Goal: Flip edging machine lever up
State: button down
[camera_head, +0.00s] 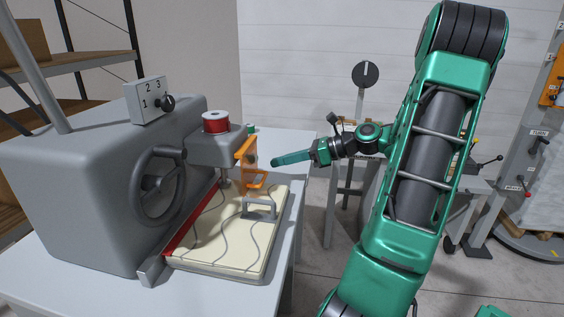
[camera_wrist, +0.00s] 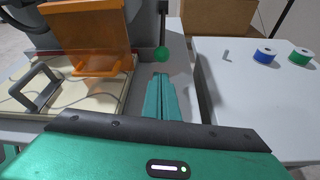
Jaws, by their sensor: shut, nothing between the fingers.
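The grey edging machine (camera_head: 75,190) stands on a table at left, with a handwheel and a numbered dial. A green ball knob (camera_wrist: 160,54) shows in the wrist view beside the orange guard (camera_wrist: 88,42); it looks like the lever's end. In the head view a small green bit (camera_head: 250,129) shows above the orange guard (camera_head: 247,165); the lever's shaft is not clearly visible. My gripper (camera_head: 275,163) is shut and empty, right of the guard. In the wrist view its fingertips (camera_wrist: 160,78) point toward the green knob, with a visible gap.
A cream quilted panel (camera_head: 205,250) with a grey handle (camera_head: 259,208) lies before the machine. A red spool (camera_head: 215,121) sits on the machine's head. In the wrist view a white table (camera_wrist: 250,100) at right holds blue (camera_wrist: 264,56) and green (camera_wrist: 300,56) spools.

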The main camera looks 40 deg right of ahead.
jog(key=x, duration=0.6)
jog(key=shift+w+a+f, duration=0.15)
jog(key=shift+a, duration=0.05)
jog(key=shift+d, duration=0.1)
